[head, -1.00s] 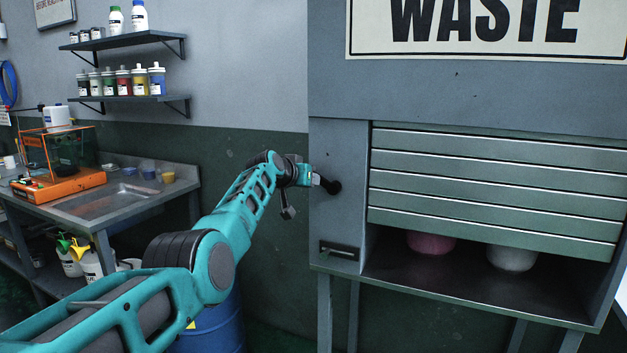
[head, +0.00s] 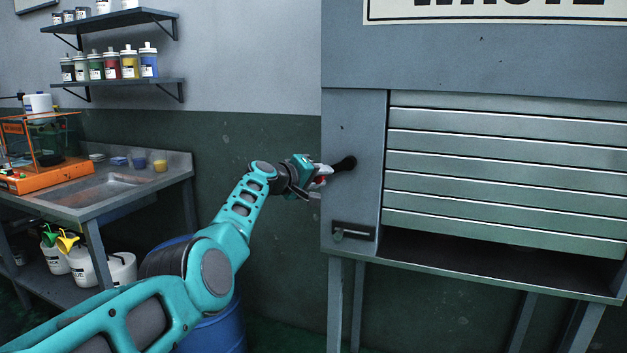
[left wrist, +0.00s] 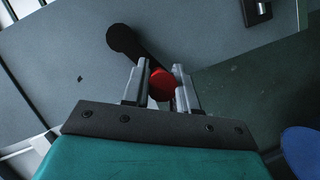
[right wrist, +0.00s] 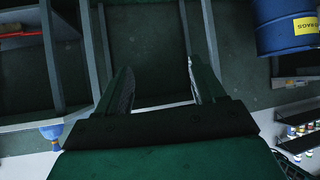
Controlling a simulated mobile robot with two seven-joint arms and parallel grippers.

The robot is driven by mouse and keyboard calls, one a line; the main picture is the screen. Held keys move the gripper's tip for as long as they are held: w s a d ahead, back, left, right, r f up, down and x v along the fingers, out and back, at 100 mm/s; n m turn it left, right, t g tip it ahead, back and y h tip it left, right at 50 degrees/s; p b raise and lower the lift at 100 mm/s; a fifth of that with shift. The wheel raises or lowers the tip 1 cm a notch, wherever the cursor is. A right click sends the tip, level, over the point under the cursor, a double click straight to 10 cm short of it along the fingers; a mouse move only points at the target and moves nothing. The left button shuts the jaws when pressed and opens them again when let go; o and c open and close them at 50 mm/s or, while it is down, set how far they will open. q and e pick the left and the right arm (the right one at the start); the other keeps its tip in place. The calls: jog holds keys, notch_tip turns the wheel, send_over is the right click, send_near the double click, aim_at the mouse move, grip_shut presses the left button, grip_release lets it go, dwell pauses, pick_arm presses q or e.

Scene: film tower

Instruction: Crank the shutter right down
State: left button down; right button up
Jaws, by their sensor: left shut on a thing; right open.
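The slatted metal shutter (head: 510,175) hangs in the grey waste cabinet and covers most of its opening. A dark gap shows below its bottom edge. The black crank (head: 345,164) is on the cabinet's left side panel; in the left wrist view its arm (left wrist: 123,40) runs from the hub to a red knob (left wrist: 162,84). My left gripper (head: 322,176) is shut on the red knob, with a finger on each side of it (left wrist: 161,90). My right gripper (right wrist: 162,90) is open and empty, low down with the floor and frame legs behind it; it is not in the head view.
A black slot fitting (head: 354,231) sits low on the side panel. A blue drum (head: 215,325) stands under my left arm. A bench with a sink (head: 110,182) and shelves of bottles (head: 110,82) are at left.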

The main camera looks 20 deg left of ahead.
pick_arm(q)
jog(key=shift+d+f+n+b, duration=0.3)
jog(key=shift+f+n+b, duration=0.4)
jog(key=shift+f+b, duration=0.15)
jog(key=shift+s+d+f+n+t+h+b, duration=0.1)
jog(key=shift+d+f+n+t+h+b, duration=0.25)
jog(key=shift+d+n+t+b, duration=0.85)
jog(key=shift+w+d+f+n+t+h+b, duration=0.1)
jog(key=shift+d+f+n+t+b, duration=0.3)
jog(key=shift+n+b, duration=1.45)
jog(key=shift+s+d+f+n+t+h+b, duration=0.1)
jog(key=shift+d+f+n+t+h+b, duration=0.5)
jog(key=shift+n, duration=1.75)
pick_arm(e)
notch_tip(320, 180, down, 6)
jog(key=w+a, duration=0.1)
jog(key=a, duration=0.1)
jog(key=shift+w+a+y, duration=0.15)
jog(key=shift+w+y, duration=0.15)
jog(key=shift+y, duration=0.1)
pick_arm(q)
jog(key=shift+d+r+y, duration=0.25)
jog(key=shift+d+y, duration=0.1)
jog(key=shift+d, duration=0.15)
jog(key=c, duration=1)
grip_release()
jog(key=shift+c, duration=0.2)
jog(key=shift+o, duration=0.3)
